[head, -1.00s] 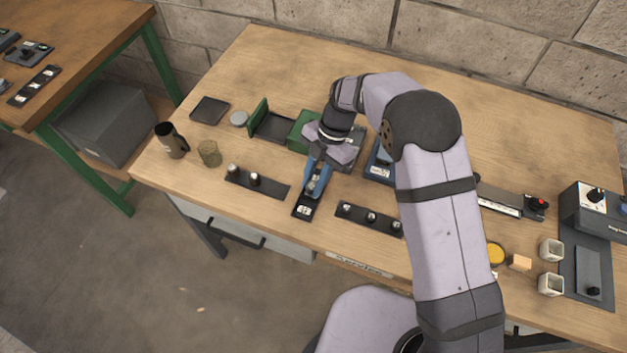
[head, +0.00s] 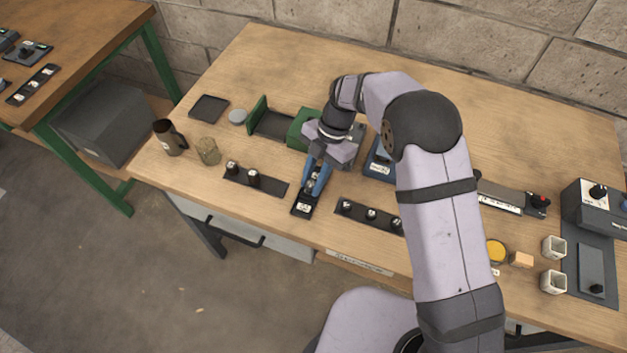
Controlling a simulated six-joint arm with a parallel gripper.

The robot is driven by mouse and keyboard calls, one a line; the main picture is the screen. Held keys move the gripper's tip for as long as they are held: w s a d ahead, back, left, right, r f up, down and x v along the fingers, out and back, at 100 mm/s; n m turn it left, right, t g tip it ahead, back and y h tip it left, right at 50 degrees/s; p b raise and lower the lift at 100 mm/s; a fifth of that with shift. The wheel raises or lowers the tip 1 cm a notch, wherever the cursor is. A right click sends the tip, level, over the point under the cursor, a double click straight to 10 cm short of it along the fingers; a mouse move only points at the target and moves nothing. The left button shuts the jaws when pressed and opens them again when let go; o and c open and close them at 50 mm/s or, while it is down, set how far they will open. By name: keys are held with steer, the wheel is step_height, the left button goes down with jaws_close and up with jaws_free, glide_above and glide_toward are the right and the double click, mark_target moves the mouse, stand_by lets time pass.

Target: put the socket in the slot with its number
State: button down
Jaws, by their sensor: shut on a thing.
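My gripper (head: 315,187) has two blue fingers and points down at a short black holder (head: 302,209) near the front middle of the bench. It is shut on a small silvery socket (head: 312,184), mostly hidden between the fingers, at or just above the holder. I cannot tell whether the socket touches the holder. The holder has a white label at its front end, too small to read. A black strip on the left (head: 270,186) carries two upright sockets toward its left end. A black strip on the right (head: 382,223) carries several upright sockets. No slot numbers are legible.
A green fixture (head: 303,128) and a blue-edged block (head: 379,167) stand behind my gripper. A dark mug (head: 169,138) and a glass (head: 208,151) stand at the left. White cups (head: 553,247) and a control box (head: 597,207) are at the right. The back of the bench is mostly clear.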

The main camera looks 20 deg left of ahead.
steer(key=shift+s+d+f, duration=0.15)
steer(key=shift+f, duration=0.25)
steer(key=shift+s+d+f, duration=0.1)
steer(key=shift+f, duration=0.25)
steer(key=c, duration=1.7)
jaws_free()
steer(key=shift+o, duration=1.3)
steer(key=shift+a+f, duration=0.1)
steer(key=shift+w, duration=0.1)
steer(key=a+p+v, duration=0.1)
steer(key=p+v, duration=0.3)
steer(key=v, duration=0.5)
steer(key=shift+r, duration=0.4)
steer(key=shift+w, duration=0.1)
